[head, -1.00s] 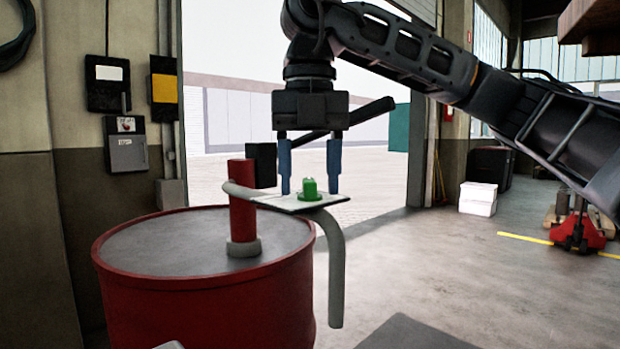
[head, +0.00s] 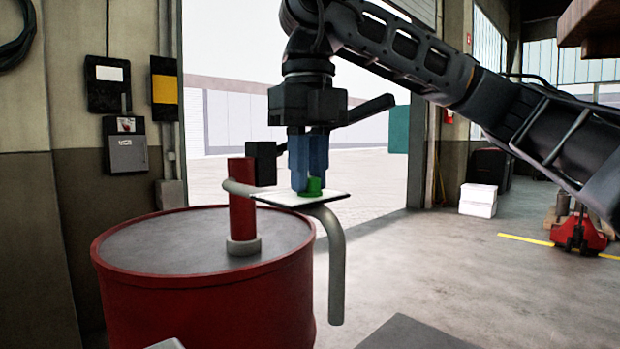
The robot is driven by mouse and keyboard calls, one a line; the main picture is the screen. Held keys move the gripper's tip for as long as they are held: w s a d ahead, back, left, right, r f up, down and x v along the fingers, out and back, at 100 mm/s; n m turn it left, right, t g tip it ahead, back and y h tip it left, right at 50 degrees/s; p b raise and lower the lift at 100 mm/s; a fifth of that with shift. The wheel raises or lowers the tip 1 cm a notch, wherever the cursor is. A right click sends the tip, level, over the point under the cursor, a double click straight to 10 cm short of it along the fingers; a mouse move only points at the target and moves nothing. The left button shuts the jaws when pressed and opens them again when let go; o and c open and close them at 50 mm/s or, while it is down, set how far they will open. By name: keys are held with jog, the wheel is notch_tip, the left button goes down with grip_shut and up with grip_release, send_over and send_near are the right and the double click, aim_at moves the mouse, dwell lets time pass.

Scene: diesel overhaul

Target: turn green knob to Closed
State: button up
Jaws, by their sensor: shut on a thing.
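The green knob (head: 314,185) sits on a small white plate (head: 325,199) at the top of the pump on the red drum. My gripper (head: 309,185) points straight down over the plate. Its blue fingers are closed together on the knob and hide most of it. Any marking for Closed is too small to read or is hidden, so I cannot tell the knob's setting.
The red drum (head: 205,295) stands below with a red pump post (head: 242,205) on its lid. A grey curved spout (head: 335,270) hangs at the drum's right. A white box (head: 478,200) and a red pallet jack (head: 578,234) stand farther back right on open floor.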

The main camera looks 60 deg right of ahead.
jog(key=n, duration=0.5)
jog(key=shift+a+f+b, duration=0.1)
jog(key=shift+a+b, duration=0.05)
jog(key=shift+b, duration=0.15)
jog(key=n, duration=0.5)
jog(key=o, duration=1.5)
notch_tip(320, 180, up, 7)
jog(key=p, duration=0.4)
